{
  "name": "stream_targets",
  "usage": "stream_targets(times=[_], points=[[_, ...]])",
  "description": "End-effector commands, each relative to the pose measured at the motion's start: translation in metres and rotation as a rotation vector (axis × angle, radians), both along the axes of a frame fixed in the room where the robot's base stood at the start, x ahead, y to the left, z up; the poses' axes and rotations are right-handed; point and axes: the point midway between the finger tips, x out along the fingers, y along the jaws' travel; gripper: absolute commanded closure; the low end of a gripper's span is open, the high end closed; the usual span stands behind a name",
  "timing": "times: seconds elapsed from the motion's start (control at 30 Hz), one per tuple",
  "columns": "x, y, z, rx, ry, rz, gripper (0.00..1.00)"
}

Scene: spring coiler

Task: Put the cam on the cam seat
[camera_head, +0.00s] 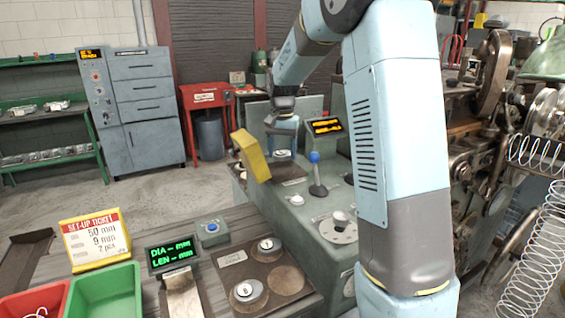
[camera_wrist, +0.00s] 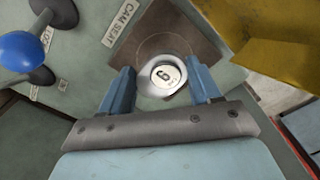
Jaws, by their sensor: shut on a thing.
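The cam (camera_wrist: 163,76) is a pale metal disc with a dark mark on its white top, seen between my two blue fingers in the wrist view. My gripper (camera_wrist: 163,88) is shut on it. In the head view my gripper (camera_head: 283,136) is at the far end of the green machine, with the cam (camera_head: 283,154) partly showing below it. The cam seat (camera_wrist: 180,40) is a brown plate with a ring line, beside a "CAM SEAT" label. The cam is over the ring area; I cannot tell whether it touches the plate.
A blue-knobbed lever (camera_head: 315,172) rises nearby. Two other cams, one marked 1 (camera_head: 269,246) and one marked 8 (camera_head: 247,291), lie on a brown board at the front. A coiled spring (camera_head: 540,245) hangs at right.

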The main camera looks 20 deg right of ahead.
Motion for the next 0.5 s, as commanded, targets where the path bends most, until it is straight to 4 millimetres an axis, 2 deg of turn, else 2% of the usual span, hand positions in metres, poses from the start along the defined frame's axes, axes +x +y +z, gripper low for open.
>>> stream_targets(times=[0.27,0.5], points=[[0.011,-0.002,-0.013,0.0,0.0,0.0,0.75],[0.014,-0.003,-0.043,0.0,0.001,0.0,0.75]])
